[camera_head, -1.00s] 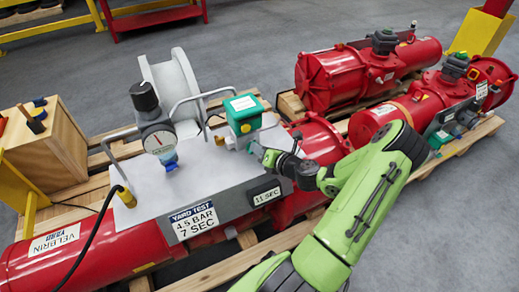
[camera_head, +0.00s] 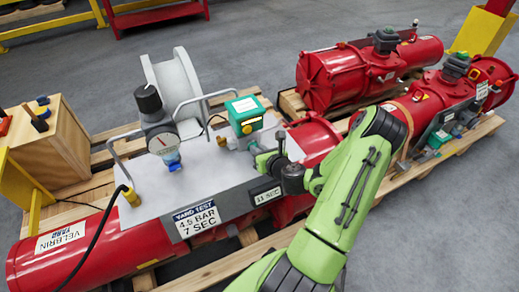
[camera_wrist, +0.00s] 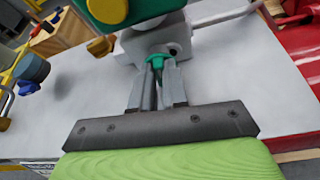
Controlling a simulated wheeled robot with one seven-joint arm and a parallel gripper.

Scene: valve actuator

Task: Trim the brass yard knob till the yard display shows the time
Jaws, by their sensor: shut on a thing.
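The yard display (camera_head: 266,195) on the front of the grey plate reads 11 SEC. The sign (camera_head: 196,219) beside it reads YARD TEST, 4.5 BAR, 7 SEC. A green box (camera_head: 244,113) with a pale top stands behind the display. Yellow, brass-like knobs show on its front (camera_head: 247,129) and low at its left (camera_head: 221,141); one shows in the wrist view (camera_wrist: 100,46). My gripper (camera_wrist: 159,75) is shut on a small green knob (camera_wrist: 161,58) at the grey block below the box. The fingers mostly hide this knob in the head view.
A pressure gauge (camera_head: 162,142) with a black knob and blue fitting stands left of the box. Metal handles (camera_head: 190,100) rise from the plate. A black cable (camera_head: 98,225) runs at left. Other red actuators (camera_head: 345,75) lie on pallets behind my arm.

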